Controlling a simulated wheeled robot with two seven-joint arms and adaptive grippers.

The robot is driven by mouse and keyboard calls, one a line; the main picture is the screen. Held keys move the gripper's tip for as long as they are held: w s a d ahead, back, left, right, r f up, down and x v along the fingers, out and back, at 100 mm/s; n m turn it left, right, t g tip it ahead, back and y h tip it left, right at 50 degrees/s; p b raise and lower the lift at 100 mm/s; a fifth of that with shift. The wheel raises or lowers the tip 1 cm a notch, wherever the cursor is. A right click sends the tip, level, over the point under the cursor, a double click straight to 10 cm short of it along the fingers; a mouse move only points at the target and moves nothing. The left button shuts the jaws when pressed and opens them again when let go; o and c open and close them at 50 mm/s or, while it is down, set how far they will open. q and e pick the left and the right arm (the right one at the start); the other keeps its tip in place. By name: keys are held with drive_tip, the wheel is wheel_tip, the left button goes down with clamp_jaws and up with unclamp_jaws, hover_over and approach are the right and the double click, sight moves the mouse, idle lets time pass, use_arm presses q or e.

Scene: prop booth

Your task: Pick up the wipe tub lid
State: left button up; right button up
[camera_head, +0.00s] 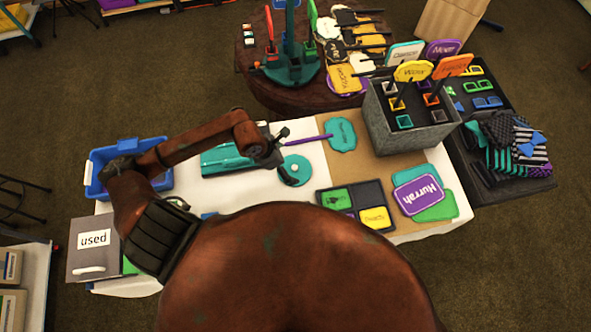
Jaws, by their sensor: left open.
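A round teal lid (299,168) with a small pale spot near its middle lies on the white-covered table. I take it to be the wipe tub lid. My left gripper (286,156) is open at its left side, with one finger up by the purple stick and the other over the lid's lower left edge. Whether a finger touches the lid I cannot tell. A teal box-like thing (222,163), perhaps the tub, lies left of the lid, partly hidden by my left arm. My right gripper is not in view.
A teal sign (341,135) on a purple stick lies just behind the lid. A dark sectioned tray (358,197) is in front right. A grey sign holder (405,132) stands right. A blue bin (96,176) and a grey "used" box (92,262) are left.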

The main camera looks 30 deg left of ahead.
sight(294, 167)
use_arm(q)
drive_tip(key=x, duration=0.6)
drive_tip(key=shift+w+d+f, duration=0.1)
drive_tip(key=shift+w, duration=0.15)
drive_tip(key=shift+c, duration=0.7)
